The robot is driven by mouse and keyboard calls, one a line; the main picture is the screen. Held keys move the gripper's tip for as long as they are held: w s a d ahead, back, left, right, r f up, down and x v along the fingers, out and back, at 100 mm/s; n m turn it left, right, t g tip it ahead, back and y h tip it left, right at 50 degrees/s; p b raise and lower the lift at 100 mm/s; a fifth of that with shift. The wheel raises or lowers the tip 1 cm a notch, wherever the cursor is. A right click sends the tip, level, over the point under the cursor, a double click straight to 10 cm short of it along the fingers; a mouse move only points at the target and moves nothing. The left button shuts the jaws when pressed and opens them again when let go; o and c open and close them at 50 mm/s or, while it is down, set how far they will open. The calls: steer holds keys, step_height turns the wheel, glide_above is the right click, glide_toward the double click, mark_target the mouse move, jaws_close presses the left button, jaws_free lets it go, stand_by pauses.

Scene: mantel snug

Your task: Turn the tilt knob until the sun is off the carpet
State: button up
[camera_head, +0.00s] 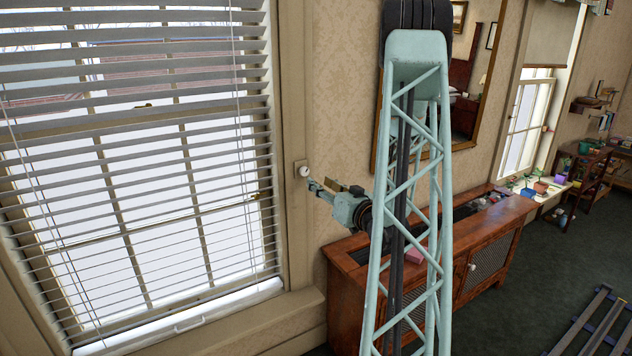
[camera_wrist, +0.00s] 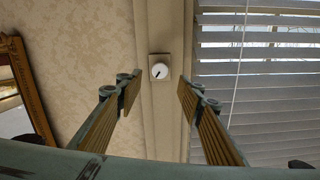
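The tilt knob (camera_head: 304,171) is a small round white knob on a beige plate, mounted on the window frame's right side post. In the wrist view the knob (camera_wrist: 159,71) shows a dark pointer mark toward its lower left. My gripper (camera_head: 318,185) is just to the right of the knob in the head view. In the wrist view my gripper (camera_wrist: 151,78) is open, its two wood-coloured finger pads apart on either side of the knob and not touching it. The blind (camera_head: 130,130) has its slats tilted partly open, with bright daylight between them. No sunlit carpet patch shows clearly.
A wooden cabinet (camera_head: 480,250) stands below a gilt-framed mirror (camera_head: 462,130). Another window (camera_head: 525,120) and a desk (camera_head: 590,170) are at the far right. Dark carpet (camera_head: 530,290) covers the floor, with a rail (camera_head: 590,325) at lower right.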

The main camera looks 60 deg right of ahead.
steer(key=shift+s+a, duration=0.3)
steer(key=shift+s, duration=0.3)
